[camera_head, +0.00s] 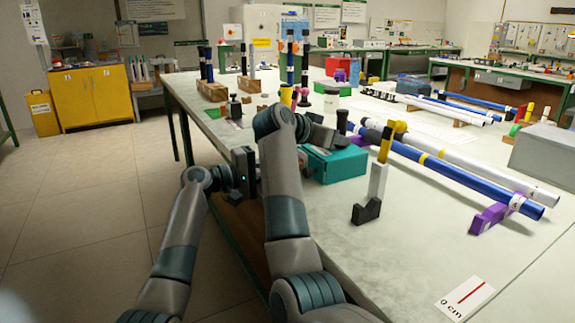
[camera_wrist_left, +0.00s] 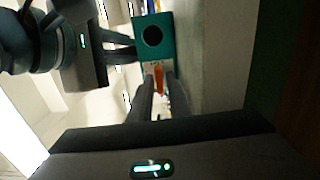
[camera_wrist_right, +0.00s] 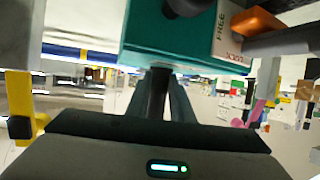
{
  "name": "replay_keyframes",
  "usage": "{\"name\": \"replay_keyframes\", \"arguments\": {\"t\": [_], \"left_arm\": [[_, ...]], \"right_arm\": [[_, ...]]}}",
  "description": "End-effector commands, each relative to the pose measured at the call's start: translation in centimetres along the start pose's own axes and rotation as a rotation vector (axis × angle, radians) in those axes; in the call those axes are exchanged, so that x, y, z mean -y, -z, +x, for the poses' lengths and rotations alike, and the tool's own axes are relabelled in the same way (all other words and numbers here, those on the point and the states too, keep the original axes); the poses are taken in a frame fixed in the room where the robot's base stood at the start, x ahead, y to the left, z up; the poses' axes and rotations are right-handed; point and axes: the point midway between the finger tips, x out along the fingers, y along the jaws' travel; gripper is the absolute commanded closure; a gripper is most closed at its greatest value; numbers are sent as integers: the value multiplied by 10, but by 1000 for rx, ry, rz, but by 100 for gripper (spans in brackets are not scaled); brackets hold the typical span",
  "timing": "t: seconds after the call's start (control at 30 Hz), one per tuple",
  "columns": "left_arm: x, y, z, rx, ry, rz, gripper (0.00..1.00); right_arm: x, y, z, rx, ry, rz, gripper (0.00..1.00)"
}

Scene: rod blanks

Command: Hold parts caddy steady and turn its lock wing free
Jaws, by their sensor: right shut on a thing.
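The parts caddy (camera_head: 338,166) is a teal box on the near table, beside my right arm. It also shows in the left wrist view (camera_wrist_left: 153,18), with a dark round spot on its face. The orange lock wing (camera_wrist_left: 158,78) stands out from a pale label, which reads FREE and LOCK in the right wrist view (camera_wrist_right: 230,35). My left gripper (camera_wrist_left: 160,92) has its fingers apart, one on each side of the wing. Its fingertips are hidden in the head view.
An upright white, black and yellow piece (camera_head: 375,185) stands right of the caddy. Long blue and white rods (camera_head: 470,183) lie on purple supports (camera_head: 495,215) further right. Wooden blocks with upright rods stand at the back left.

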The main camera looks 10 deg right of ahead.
Motion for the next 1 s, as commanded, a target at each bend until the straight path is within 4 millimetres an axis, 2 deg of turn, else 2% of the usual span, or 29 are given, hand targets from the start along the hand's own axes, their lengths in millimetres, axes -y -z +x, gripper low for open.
{"name": "replay_keyframes", "arguments": {"t": [0.27, 0.7, 0.83, 1.0], "left_arm": [[1, 1, -18, -1, 0, 0, 84], [1, 1, -92, -3, 1, 1, 84], [1, 1, -108, -2, 0, -1, 84], [1, 0, -118, -1, 1, 0, 84]], "right_arm": [[0, 0, 0, -1, 1, 0, 100], [0, 0, 0, 0, 1, 0, 100], [0, 0, 0, 0, 1, 0, 100], [0, 0, 0, 0, 1, 0, 100]]}}
